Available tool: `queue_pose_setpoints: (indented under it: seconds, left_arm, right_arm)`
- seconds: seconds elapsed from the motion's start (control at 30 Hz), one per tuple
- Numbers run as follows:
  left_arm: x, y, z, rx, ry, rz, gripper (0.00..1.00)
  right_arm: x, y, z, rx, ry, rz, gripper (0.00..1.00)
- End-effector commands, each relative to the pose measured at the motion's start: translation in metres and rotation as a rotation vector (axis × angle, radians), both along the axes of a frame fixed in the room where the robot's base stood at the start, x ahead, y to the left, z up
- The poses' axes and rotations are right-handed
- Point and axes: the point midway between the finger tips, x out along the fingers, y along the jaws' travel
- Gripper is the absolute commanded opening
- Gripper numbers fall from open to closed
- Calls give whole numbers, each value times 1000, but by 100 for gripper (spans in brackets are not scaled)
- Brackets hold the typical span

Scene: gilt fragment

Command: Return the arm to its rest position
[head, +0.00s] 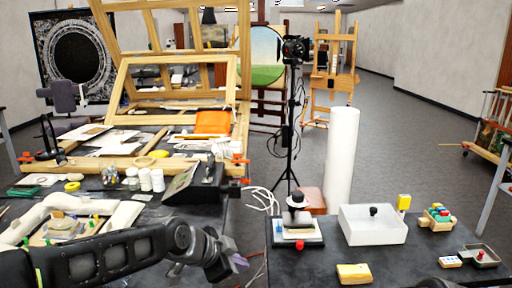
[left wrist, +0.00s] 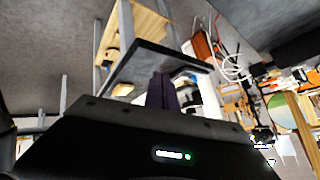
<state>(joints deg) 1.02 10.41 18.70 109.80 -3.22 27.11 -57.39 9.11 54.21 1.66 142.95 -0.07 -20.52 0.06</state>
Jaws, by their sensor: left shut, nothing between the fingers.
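My left arm comes in from the lower left of the head view. It reaches right across the front of the cluttered left table. My left gripper (head: 238,263) is over the gap between the two dark tables, with its fingers closed and nothing held. In the left wrist view the purple-grey fingers (left wrist: 162,92) are together and empty. My right gripper does not show in either view.
The left table holds jars (head: 145,180), papers and a wooden frame (head: 180,90). The right table holds a white tray (head: 372,228), a yellow block (head: 353,273) and a small stand (head: 297,222). A camera tripod (head: 290,130) and white roll (head: 341,160) stand behind.

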Motion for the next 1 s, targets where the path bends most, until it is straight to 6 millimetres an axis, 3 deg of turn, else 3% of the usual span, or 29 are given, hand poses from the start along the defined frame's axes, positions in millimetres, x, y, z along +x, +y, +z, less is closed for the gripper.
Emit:
queue_pose_setpoints:
  seconds: [0.17,0.27,0.37,0.5,0.6,0.7,0.83,0.9,1.0]
  left_arm:
    - [4,-1,-53,-171,119,236,0]
    - [-1,1,-102,-271,221,390,0]
    - [-19,5,-163,-361,348,561,0]
    - [-74,15,-262,-450,555,820,0]
    - [-129,23,-322,-463,691,977,0]
    - [-188,29,-366,-428,805,1077,0]
    - [-250,34,-399,-350,919,1118,0]
    - [-271,34,-408,-320,962,1127,0]
    - [-286,34,-417,-299,996,1136,0]
  right_arm:
    - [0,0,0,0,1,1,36]
    - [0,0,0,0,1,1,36]
    - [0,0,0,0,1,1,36]
    - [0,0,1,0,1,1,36]
    - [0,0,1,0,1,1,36]
    - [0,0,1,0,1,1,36]
    - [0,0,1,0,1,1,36]
    - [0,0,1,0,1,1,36]
    - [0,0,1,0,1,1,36]
